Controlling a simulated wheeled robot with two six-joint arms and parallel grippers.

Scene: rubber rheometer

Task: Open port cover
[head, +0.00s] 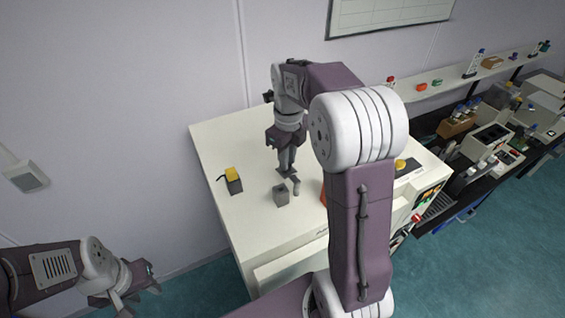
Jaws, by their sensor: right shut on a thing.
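A white machine (215,145) with a flat top stands in the middle. My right gripper (287,168) points down over this top, its fingers close together on a small dark grey piece (289,175), which seems to be the port cover. The fingers hide much of it, and I cannot tell whether it is lifted. A short grey peg (296,187) stands just below it in the picture, beside a grey block (281,196). My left gripper (139,288) is open and empty at the lower left, away from the machine.
A dark box with a yellow top (233,180) sits left on the machine top. An orange part (323,193) is partly hidden behind my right arm. A dark bench with instruments (485,145) and a shelf stand at the right. The machine top's left side is mostly clear.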

